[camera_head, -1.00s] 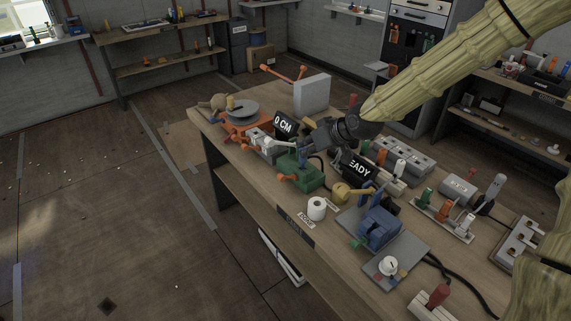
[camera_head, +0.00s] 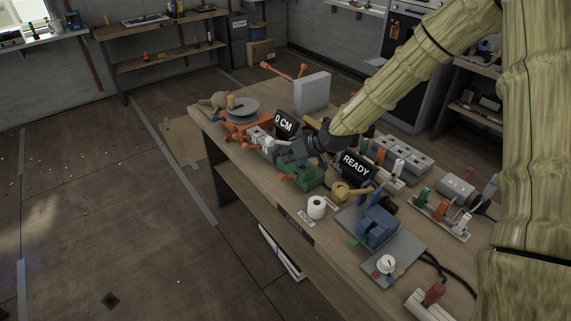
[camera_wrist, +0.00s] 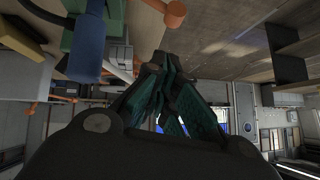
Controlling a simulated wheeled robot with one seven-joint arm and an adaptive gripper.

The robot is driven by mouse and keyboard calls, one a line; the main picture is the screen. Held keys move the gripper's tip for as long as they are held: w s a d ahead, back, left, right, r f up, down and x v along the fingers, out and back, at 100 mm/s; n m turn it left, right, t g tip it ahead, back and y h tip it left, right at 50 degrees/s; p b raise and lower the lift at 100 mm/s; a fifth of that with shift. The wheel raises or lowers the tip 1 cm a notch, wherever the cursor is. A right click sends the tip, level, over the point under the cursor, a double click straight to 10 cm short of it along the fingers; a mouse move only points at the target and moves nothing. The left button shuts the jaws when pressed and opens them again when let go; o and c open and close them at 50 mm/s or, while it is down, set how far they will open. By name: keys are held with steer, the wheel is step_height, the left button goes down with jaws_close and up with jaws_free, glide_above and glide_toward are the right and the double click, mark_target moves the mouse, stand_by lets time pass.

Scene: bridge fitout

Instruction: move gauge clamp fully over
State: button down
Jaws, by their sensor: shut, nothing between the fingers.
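My gripper (camera_head: 287,157) is shut and empty, low over the workbench between a green block (camera_head: 311,177) with orange handles and a grey fixture (camera_head: 261,137) with a white lever. A black display reading "0 CM" (camera_head: 285,122) stands just behind. I cannot tell for certain which part is the gauge clamp. In the wrist view the dark fingers (camera_wrist: 160,72) come together at their tips. A blue handle (camera_wrist: 87,48) and green block (camera_wrist: 111,17) lie at upper left, apart from the fingers. A pale lever (camera_wrist: 118,71) shows left of them, partly hidden.
A "READY" display (camera_head: 356,165), a blue machine (camera_head: 377,227) and a white roll (camera_head: 316,207) crowd the bench (camera_head: 262,191) to the right. A grey disc on an orange base (camera_head: 243,113) and an upright grey panel (camera_head: 312,92) stand behind. The floor at left is open.

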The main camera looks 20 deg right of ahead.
steer(key=p, duration=0.2)
glide_above(288, 176)
steer(key=a, duration=0.1)
steer(key=shift+s+f, duration=0.2)
steer(key=shift+f, duration=0.85)
steer(key=shift+s+f, duration=0.15)
steer(key=shift+f, duration=0.85)
